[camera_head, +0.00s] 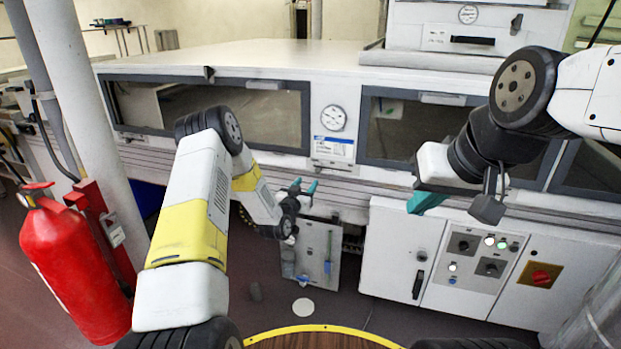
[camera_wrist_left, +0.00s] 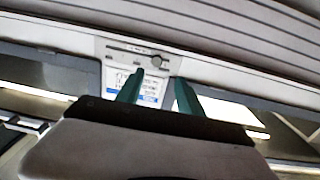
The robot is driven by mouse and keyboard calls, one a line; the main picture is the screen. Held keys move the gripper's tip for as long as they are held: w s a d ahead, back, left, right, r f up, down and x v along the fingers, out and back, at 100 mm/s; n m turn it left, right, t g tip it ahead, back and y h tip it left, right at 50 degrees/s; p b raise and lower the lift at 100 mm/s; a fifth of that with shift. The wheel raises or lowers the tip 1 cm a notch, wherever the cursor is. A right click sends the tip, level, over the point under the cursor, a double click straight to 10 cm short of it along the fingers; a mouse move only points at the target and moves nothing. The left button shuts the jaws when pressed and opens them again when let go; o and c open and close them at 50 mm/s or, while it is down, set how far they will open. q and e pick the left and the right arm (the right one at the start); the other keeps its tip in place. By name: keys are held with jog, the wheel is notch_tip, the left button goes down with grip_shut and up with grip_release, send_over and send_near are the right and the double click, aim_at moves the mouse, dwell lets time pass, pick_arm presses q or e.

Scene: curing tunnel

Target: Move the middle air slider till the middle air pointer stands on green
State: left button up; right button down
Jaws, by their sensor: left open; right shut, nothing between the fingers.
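A white panel with a printed label (camera_head: 334,148) sits between the two dark windows of the tunnel front. A round dial (camera_head: 333,117) is above it; its pointer and colours are too small to read. In the left wrist view a slider slot (camera_wrist_left: 127,50) runs beside the label, with a dark round knob (camera_wrist_left: 157,61) near one end. My left gripper (camera_head: 303,188) is open and empty, below the panel. In its wrist view the fingertips (camera_wrist_left: 158,79) appear either side of the knob's line, apparently short of it. My right gripper (camera_head: 428,202) is shut and empty, to the right.
A red fire extinguisher (camera_head: 75,265) and a pale pole (camera_head: 90,130) stand at the left. A control cabinet (camera_head: 385,250) with lamps and a red switch (camera_head: 541,274) is at lower right. Another dial (camera_head: 468,14) is on the upper housing.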

aim_at(319, 169)
pick_arm(q)
jog(key=w+d+m, duration=0.1)
jog(key=w+d, duration=0.1)
jog(key=w, duration=0.6)
jog(key=shift+m, duration=0.4)
grip_shut()
jog(key=shift+r, duration=0.1)
dwell(1.0)
